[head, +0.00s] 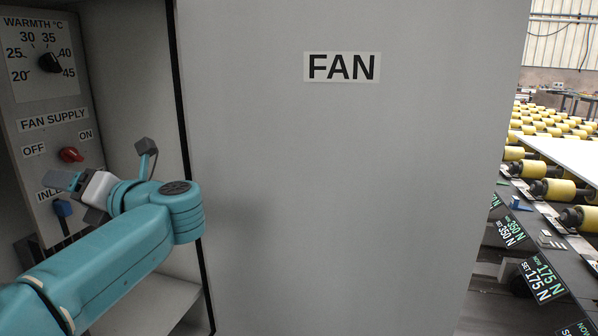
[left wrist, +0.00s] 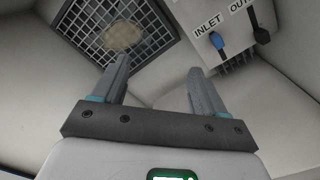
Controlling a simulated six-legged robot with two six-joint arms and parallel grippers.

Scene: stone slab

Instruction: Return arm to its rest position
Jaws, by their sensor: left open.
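My left arm comes in from the lower left in the head view and reaches into the open bay of a grey cabinet. My left gripper (head: 68,184) is in front of the control panel (head: 22,110), close to the blue inlet handle (head: 62,208). In the left wrist view its two grey fingers (left wrist: 158,72) stand apart with nothing between them. The inlet handle (left wrist: 217,40) is beyond the right finger, apart from it. My right gripper is in neither view.
The panel has a black warmth dial (head: 49,62) and a red fan supply knob (head: 71,154). A large grey panel marked FAN (head: 342,67) stands right of the bay. A dark grille (left wrist: 85,25) with a tan patch is inside. Yellow rollers (head: 558,190) stand far right.

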